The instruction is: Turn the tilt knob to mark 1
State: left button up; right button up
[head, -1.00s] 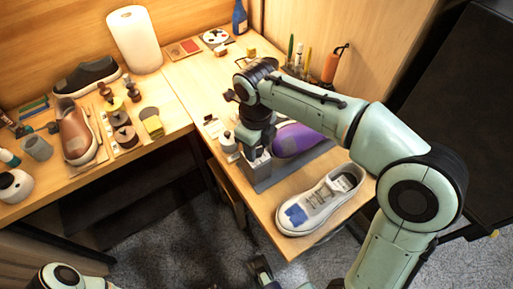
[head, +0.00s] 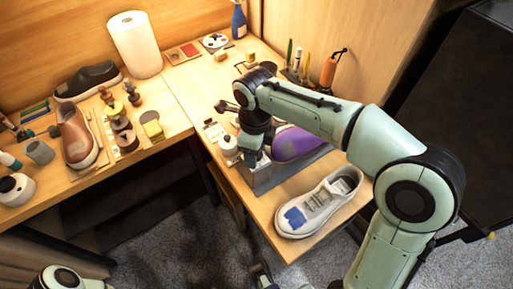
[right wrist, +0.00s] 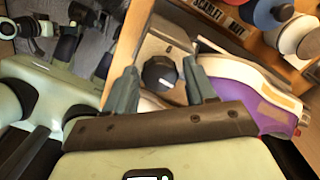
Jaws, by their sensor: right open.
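The tilt knob (right wrist: 160,73) is a round black knob with a pale pointer line on the face of a grey block in the right wrist view. The grey stand (head: 262,180) shows below my right gripper (head: 254,150) in the head view, and the knob is hidden there. In the right wrist view my right gripper (right wrist: 160,85) is open, with one finger on each side of the knob. I cannot tell whether they touch it. A dark part at the bottom edge of the head view may be my left gripper (head: 263,272).
A purple shoe (head: 292,143) is on the stand beside my right gripper. A white sneaker (head: 318,203) with a blue patch lies near the table's front edge. A white round container (head: 228,146) stands just left of the gripper. Brushes and bottles stand behind.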

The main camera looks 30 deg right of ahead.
jog(key=n+p, duration=0.1)
jog(key=n, duration=0.1)
jog(key=shift+n, duration=0.3)
jog(key=n+p, duration=0.1)
jog(key=n, duration=0.2)
jog(key=n+p, duration=0.1)
jog(key=n, duration=0.3)
jog(key=n+p, duration=0.1)
jog(key=n, duration=0.3)
jog(key=n+p, duration=0.1)
jog(key=n, duration=0.5)
jog(key=shift+p, duration=0.35)
